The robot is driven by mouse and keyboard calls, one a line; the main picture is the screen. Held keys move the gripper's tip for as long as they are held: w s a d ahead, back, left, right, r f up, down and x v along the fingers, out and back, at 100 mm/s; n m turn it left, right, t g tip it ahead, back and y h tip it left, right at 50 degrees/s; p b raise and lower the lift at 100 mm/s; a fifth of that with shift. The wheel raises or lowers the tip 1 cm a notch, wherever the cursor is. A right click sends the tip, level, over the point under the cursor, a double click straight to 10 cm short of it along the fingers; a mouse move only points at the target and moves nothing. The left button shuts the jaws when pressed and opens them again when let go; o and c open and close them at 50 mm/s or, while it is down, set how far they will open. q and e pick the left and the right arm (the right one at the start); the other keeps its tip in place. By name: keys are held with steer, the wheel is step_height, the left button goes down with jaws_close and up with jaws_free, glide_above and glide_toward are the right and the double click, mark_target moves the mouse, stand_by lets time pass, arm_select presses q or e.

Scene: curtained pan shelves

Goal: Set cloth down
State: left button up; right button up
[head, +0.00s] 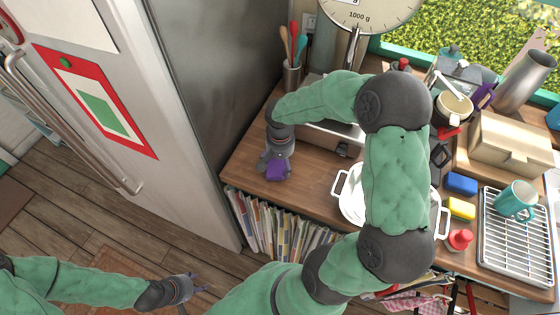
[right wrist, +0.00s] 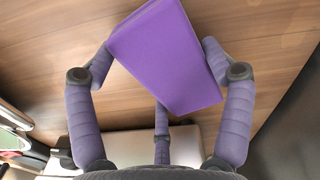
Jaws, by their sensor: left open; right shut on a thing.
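The purple cloth (head: 277,171) is folded into a thick block. I cannot tell whether the cloth touches the wood. My left gripper (head: 190,288) is open and empty, low over the floor at the bottom left.
My right arm crosses over a white pot (head: 350,207) on the counter. A kitchen scale (head: 357,15) and a utensil holder (head: 291,75) stand behind. A fridge (head: 200,60) borders the left. Sponges, a red-topped item (head: 459,240) and a drying rack (head: 515,240) are at right.

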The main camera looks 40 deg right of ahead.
steer(key=shift+f+b, duration=0.3)
steer(key=o, duration=1)
steer(key=shift+o, duration=0.2)
steer(key=shift+r, duration=0.1)
step_height(320, 180, up, 12)
jaws_close()
stand_by(0.4)
stand_by(1.2)
